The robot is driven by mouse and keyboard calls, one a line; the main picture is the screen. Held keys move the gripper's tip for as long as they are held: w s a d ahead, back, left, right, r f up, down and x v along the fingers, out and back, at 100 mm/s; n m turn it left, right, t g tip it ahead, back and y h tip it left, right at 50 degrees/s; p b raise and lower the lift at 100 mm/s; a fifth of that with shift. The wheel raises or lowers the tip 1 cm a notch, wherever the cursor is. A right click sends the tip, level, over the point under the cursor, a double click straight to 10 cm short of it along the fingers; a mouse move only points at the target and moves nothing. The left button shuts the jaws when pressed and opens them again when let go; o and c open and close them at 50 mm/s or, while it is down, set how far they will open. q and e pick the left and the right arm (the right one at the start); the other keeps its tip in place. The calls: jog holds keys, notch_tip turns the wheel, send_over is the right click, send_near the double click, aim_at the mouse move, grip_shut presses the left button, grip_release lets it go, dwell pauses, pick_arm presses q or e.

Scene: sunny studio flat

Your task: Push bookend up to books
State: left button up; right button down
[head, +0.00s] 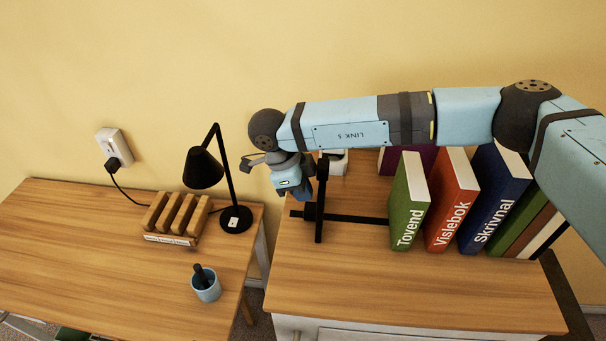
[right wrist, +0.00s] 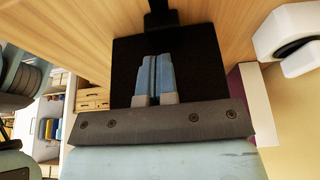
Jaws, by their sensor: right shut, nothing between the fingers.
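The black bookend (head: 320,215) stands on the wooden cabinet top, left of the books. Its flat foot reaches right to the green book "Tovend" (head: 408,205), while its upright stands apart from that book with a clear gap. Red "Vislebok" (head: 452,200) and blue "Skrivnal" (head: 497,200) lean beside it. My right gripper (head: 304,192) is shut and empty, low at the left side of the bookend's upright. In the right wrist view, its blue fingers (right wrist: 153,80) are together in front of the bookend's dark plate (right wrist: 125,62); I cannot tell whether they touch. My left gripper is out of view.
A purple book (head: 425,155) and a white object (head: 335,163) stand behind, near the wall. On the left, a lower desk holds a black lamp (head: 206,170), a wooden rack (head: 177,214) and a blue cup (head: 207,287). The cabinet top's front (head: 400,290) is clear.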

aim_at(421, 173)
jog(key=shift+s+d, duration=0.25)
jog(key=shift+d, duration=0.85)
jog(key=shift+s+d, duration=0.2)
jog(key=shift+d, duration=0.9)
jog(key=shift+s+d, duration=0.25)
jog(key=shift+d, duration=1.1)
jog(key=shift+s+d, duration=0.3)
jog(key=shift+d, duration=1)
jog(key=shift+s+d, duration=0.25)
jog(key=shift+d, duration=1.1)
jog(key=shift+s+d+b, duration=0.3)
jog(key=shift+s+d, duration=0.05)
jog(key=shift+d, duration=1.5)
jog(key=shift+s+d+b, duration=0.35)
jog(key=shift+s+d, duration=0.05)
jog(key=shift+d, duration=1.45)
jog(key=shift+s+d+b, duration=0.3)
jog(key=shift+s+d, duration=0.05)
jog(key=shift+d, duration=1.5)
jog(key=shift+w+a+r, duration=0.1)
jog(key=shift+a+r, duration=0.3)
jog(key=shift+r, duration=0.1)
jog(key=shift+w+a+r+p, duration=0.2)
jog(key=shift+a+r+p, duration=0.1)
jog(key=shift+a+r, duration=0.75)
jog(key=shift+r+p, duration=1.45)
jog(key=shift+r, duration=3)
